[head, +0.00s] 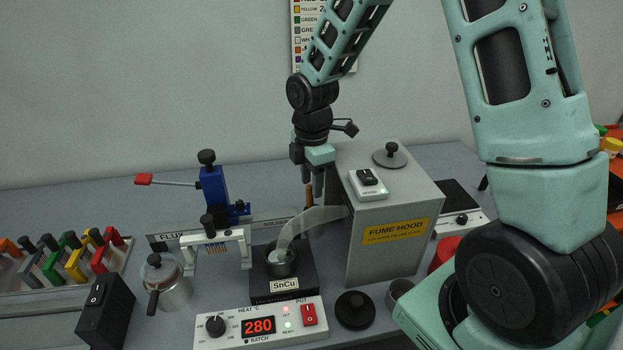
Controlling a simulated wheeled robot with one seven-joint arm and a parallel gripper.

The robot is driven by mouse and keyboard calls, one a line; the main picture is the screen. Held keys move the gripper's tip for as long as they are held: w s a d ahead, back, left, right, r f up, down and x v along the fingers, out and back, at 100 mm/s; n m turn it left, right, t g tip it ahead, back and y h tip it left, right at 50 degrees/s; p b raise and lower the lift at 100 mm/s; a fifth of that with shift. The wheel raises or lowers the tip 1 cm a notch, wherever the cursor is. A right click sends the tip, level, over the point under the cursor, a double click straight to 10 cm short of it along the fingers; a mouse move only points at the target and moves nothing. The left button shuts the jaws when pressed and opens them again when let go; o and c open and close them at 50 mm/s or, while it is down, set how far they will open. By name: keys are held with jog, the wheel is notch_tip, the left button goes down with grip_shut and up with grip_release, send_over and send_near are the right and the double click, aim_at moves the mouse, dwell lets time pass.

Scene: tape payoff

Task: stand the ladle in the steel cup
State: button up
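My gripper (313,190) points down just left of the fume hood box, with a brown handle (309,196) between or just behind its fingers. The handle looks like the ladle's; its lower end and any bowl are hidden behind the clear curved duct. I cannot tell whether the fingers touch it. A small grey steel cup (396,291) stands on the table right of the black round knob, partly covered by my arm. I cannot see inside it.
The fume hood (383,245) stands between my gripper and the cup. The solder pot (281,268) sits below the duct (312,217), behind the heat control box (258,326). A lidded steel pot (170,285) and a blue clamp stand (213,188) are left.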

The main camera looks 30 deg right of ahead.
jog(key=shift+r, duration=0.15)
notch_tip(320, 180, up, 17)
jog(key=b, duration=0.1)
dwell(0.4)
jog(key=shift+d, duration=0.1)
dwell(0.8)
jog(key=s+a+f+m, duration=0.2)
jog(key=s+a, duration=0.4)
jog(key=a, duration=0.1)
jog(key=s+a+f+m, duration=0.2)
jog(key=s+a+f, duration=0.1)
jog(key=s+a, duration=0.35)
jog(key=s+a+f+m, duration=0.2)
jog(key=s, duration=0.4)
jog(key=s+a+f+m, duration=0.2)
jog(key=s+a+m, duration=0.1)
jog(key=s, duration=0.3)
